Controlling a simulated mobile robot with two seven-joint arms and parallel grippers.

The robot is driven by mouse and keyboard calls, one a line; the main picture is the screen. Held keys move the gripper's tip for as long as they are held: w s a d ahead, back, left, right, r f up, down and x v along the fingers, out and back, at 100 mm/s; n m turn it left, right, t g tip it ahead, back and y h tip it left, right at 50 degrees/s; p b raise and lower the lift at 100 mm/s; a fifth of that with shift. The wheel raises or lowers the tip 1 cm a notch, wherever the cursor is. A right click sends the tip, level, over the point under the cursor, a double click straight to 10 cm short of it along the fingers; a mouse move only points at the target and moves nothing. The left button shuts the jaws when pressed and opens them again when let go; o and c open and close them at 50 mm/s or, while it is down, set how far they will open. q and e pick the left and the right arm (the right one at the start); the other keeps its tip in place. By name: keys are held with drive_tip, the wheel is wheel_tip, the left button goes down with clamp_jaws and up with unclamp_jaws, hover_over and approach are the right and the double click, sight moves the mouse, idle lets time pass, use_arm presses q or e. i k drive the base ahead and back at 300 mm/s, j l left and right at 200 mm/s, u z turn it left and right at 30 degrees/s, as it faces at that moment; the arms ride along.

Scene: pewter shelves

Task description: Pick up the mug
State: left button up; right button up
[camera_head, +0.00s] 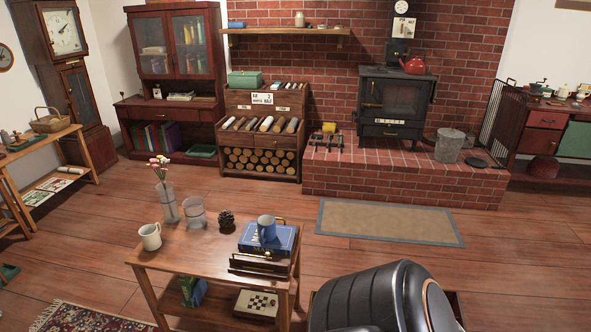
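Two mugs stand on the wooden side table (205,248) in the head view. A cream-white mug (150,237) is upright near the table's left edge. A blue-grey mug (267,229) stands on a blue book (281,242) on the right side of the table. Neither of my grippers is in view, and nothing is seen touching either mug.
A glass vase with flowers (170,205), a glass jar (194,213) and a pine cone (226,219) stand behind the mugs. A black chair (378,297) is at the bottom right. Wooden floor (375,258) is open between the table and the mat (390,222).

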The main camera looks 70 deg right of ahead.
sight(266, 223)
drive_tip(key=z, duration=2.05)
